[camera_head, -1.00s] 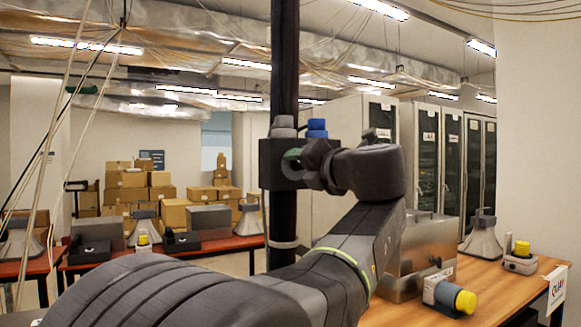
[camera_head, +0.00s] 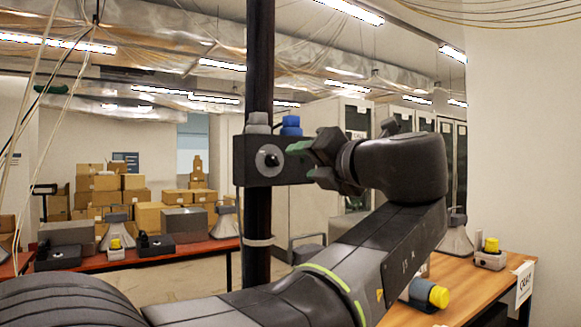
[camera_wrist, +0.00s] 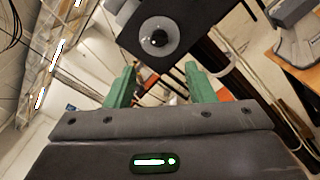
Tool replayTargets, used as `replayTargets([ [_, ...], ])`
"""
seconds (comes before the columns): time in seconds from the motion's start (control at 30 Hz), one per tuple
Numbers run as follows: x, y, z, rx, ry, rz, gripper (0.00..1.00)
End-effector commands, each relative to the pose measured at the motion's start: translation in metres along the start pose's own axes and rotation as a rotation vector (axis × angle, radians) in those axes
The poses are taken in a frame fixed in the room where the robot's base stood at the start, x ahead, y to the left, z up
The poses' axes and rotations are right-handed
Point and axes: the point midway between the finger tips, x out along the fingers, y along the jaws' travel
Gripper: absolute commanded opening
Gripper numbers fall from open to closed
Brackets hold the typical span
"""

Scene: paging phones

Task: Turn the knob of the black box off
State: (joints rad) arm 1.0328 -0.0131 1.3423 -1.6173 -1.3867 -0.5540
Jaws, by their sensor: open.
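A black box (camera_head: 243,163) is fixed on a dark vertical pole in the head view. Its front face carries a round knob (camera_head: 268,159), dark in the middle with a pale ring. In the wrist view the knob (camera_wrist: 158,37) shows near the top, on the black box (camera_wrist: 196,17), which looks tilted there. Which way the knob is set I cannot tell. My gripper (camera_head: 303,160) is just right of the box in the head view. Its green fingers stand apart in the wrist view (camera_wrist: 161,78), with nothing between them, and the knob lies beyond their tips.
A blue button (camera_head: 291,125) and a grey button (camera_head: 258,122) sit on top of the box. The pole (camera_head: 258,225) runs below it. A wooden table (camera_head: 467,283) with a yellow-capped device (camera_head: 430,293) is at the right. A red table (camera_head: 180,250) and stacked cartons are behind.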

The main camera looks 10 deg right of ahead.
Motion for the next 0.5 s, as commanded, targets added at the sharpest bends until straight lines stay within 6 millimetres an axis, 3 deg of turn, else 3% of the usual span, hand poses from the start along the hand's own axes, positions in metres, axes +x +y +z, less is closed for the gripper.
replayTargets([
  [0.2,-0.024,-0.001,0.000,-0.001,-0.001,-0.003,0.49],
  [0.5,-0.033,0.000,0.000,-0.001,0.000,0.000,0.49],
])
